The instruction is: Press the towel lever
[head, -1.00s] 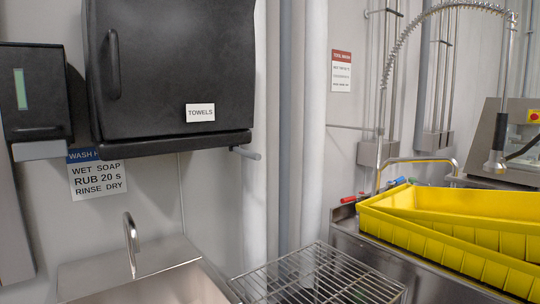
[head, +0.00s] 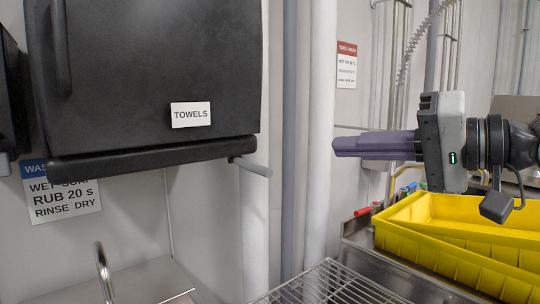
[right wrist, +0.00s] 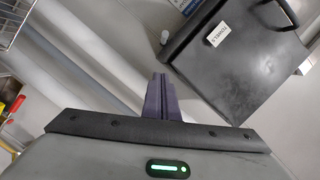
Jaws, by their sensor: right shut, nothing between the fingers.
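The black towel dispenser (head: 150,65) with a white TOWELS label hangs on the wall at the upper left of the head view. Its grey towel lever (head: 252,166) sticks out at the lower right side of the dispenser. My right gripper (head: 336,146) is to the right of the lever, apart from it, shut and empty, with its fingers pointing left. In the right wrist view the gripper's fingers (right wrist: 159,82) are together, and the lever's pale round end (right wrist: 165,37) shows just beyond them, beside the dispenser (right wrist: 245,60). My left gripper is not in view.
Grey and white vertical pipes (head: 320,130) run up the wall between lever and gripper. Below are a wire rack (head: 330,288), a sink with a curved tap (head: 102,270), and yellow trays (head: 450,262) under my right arm.

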